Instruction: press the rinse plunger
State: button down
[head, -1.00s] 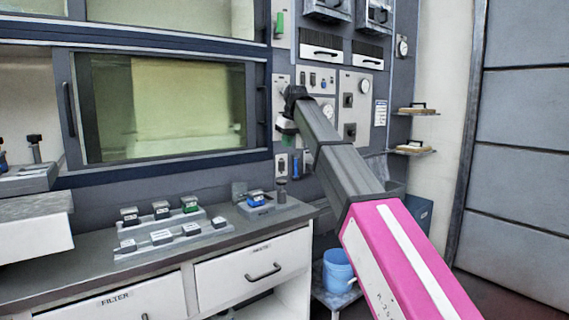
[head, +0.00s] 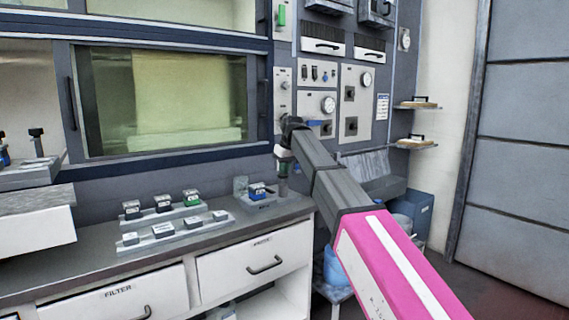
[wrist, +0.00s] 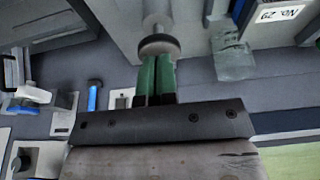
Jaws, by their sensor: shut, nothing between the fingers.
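The rinse plunger has a dark round knob (wrist: 158,45) on a pale grey shaft. In the head view the plunger (head: 283,187) stands at the right end of the counter, partly hidden by my gripper. My gripper (wrist: 157,60) has green fingers, shut together and empty. In the wrist view the fingertips are right at the knob's top face, in line with the shaft. In the head view my gripper (head: 283,170) points down over the plunger. I cannot tell whether the fingertips touch the knob or whether it is pushed down.
A clear block (head: 240,185) and a blue-and-black item (head: 257,190) are close to the left of the plunger. Small labelled blocks stand on racks (head: 178,232) farther left. A panel with gauges (head: 318,103) is behind. A blue bucket (head: 333,268) stands below right.

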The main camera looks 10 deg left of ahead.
dwell(0.3)
jog(key=shift+f, duration=1.45)
jog(key=shift+r, duration=0.35)
jog(key=v, duration=1.3)
jog(key=shift+w+a+r, duration=0.3)
jog(key=shift+a+r, duration=0.05)
